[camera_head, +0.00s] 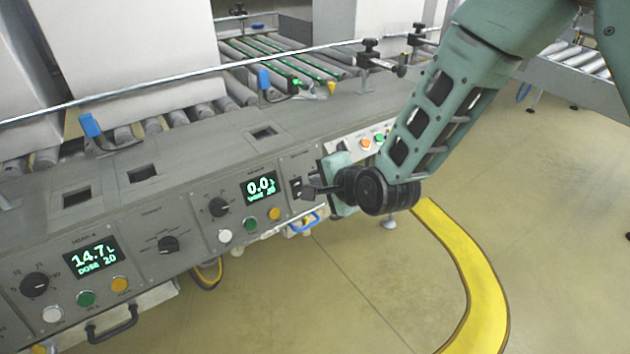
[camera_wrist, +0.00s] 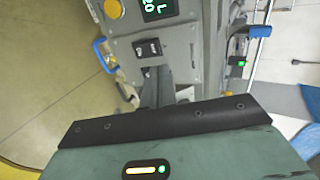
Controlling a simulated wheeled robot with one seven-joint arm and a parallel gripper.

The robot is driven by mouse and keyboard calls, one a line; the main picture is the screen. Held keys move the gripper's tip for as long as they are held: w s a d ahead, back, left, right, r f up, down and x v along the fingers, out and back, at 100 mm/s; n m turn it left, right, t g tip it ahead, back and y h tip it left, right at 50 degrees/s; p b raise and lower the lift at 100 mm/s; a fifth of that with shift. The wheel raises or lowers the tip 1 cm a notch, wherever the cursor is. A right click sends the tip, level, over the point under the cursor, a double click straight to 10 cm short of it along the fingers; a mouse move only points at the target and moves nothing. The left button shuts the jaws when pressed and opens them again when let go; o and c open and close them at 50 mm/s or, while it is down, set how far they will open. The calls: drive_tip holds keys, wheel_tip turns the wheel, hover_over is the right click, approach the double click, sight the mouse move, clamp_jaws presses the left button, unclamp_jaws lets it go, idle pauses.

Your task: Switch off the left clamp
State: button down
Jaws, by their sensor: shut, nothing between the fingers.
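A small black switch block (camera_wrist: 148,48) with two side-by-side rockers sits on the grey control panel in the wrist view. In the head view the switch block (camera_head: 297,187) shows at the panel's right part, partly behind my gripper. Its labels are too small to read, so I cannot tell which rocker belongs to the left clamp. My gripper (camera_head: 308,192) is shut and empty, its tips close to the switch block. In the wrist view the shut fingers (camera_wrist: 157,84) point at the block's lower edge; I cannot tell whether they touch it.
Displays read 14.7 (camera_head: 91,256) and 0.0 (camera_head: 260,187), with knobs and coloured buttons around them. A blue handle (camera_head: 303,222) juts below the panel. Open floor lies in front.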

drive_tip(key=r+p+v, duration=0.1)
drive_tip(key=v, duration=0.6)
drive_tip(key=shift+w+a+r, duration=0.15)
drive_tip(key=shift+w+a, duration=0.05)
drive_tip(key=shift+w, duration=0.1)
drive_tip(key=s+d+r+n+g+h, duration=0.2)
drive_tip(key=s+d+n+g, duration=0.15)
drive_tip(key=s+n, duration=0.4)
drive_tip(key=s+d+r+n+g+h, duration=0.25)
drive_tip(key=s+d+n, duration=0.2)
drive_tip(key=s, duration=0.55)
drive_tip(key=s+d+r+n+g+h, duration=0.2)
drive_tip(key=s+d+r+n+g, duration=0.15)
drive_tip(key=s+n, duration=0.4)
wheel_tip(320, 180, up, 25)
drive_tip(key=a+p, duration=0.1)
drive_tip(key=p, duration=2.6)
drive_tip(key=shift+s+m, duration=0.3)
drive_tip(key=shift+m, duration=0.05)
drive_tip(key=shift+a+y, duration=0.15)
drive_tip(key=shift+y, duration=0.1)
